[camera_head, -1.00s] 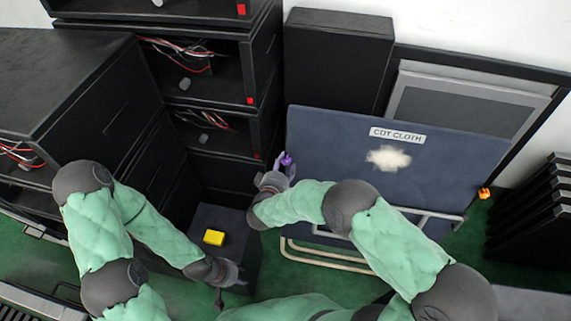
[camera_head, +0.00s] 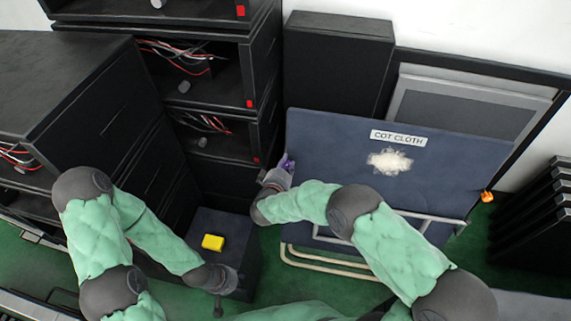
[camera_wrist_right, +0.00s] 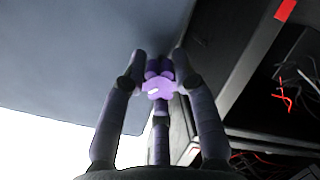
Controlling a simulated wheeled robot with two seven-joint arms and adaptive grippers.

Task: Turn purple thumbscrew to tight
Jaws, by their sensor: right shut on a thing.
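The purple thumbscrew (camera_wrist_right: 158,88) sits at the left edge of the blue cot cloth panel (camera_head: 340,150). In the head view only a small bit of the thumbscrew (camera_head: 288,163) shows beyond my right gripper (camera_head: 279,176). In the right wrist view the fingers of my right gripper (camera_wrist_right: 158,68) are closed around the thumbscrew's lobed head. How tight the screw is cannot be seen. My left gripper (camera_head: 219,302) hangs low at the left, apart from the panel. Its fingers are too small and dark to tell open from shut.
A yellow block (camera_head: 213,242) lies on a dark box near my left forearm. Black shelving with wires (camera_head: 205,125) stands left of the panel. An orange piece (camera_head: 487,196) is at the panel's right side. A pale tube frame (camera_head: 335,262) runs below the panel.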

